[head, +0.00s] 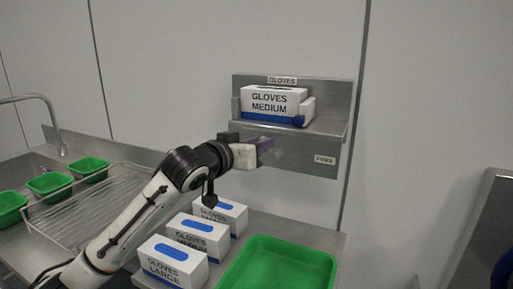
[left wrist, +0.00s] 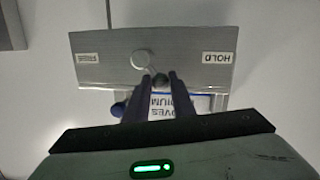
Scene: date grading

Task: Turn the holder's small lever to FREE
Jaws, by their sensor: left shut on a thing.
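The steel glove holder (head: 280,151) is on the wall, with a GLOVES MEDIUM box (head: 272,100) on its shelf. A FREE label (head: 325,159) is at the right of its front plate. In the left wrist view the plate shows inverted, with the FREE label (left wrist: 88,57) at left and the HOLD label (left wrist: 217,57) at right. The small lever (left wrist: 160,80) runs from a round pivot (left wrist: 140,60) down and right, leaning to the HOLD side. My left gripper (left wrist: 160,76) is shut on its dark end; it also shows in the head view (head: 265,147), hiding the lever there.
Three glove boxes stand on the counter, the nearest marked LARGE (head: 172,263). A green tray (head: 333,259) lies right of them. A wire rack (head: 85,205) and small green bins (head: 50,183) are at left. A blue knob (head: 298,120) sits at the holder's shelf.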

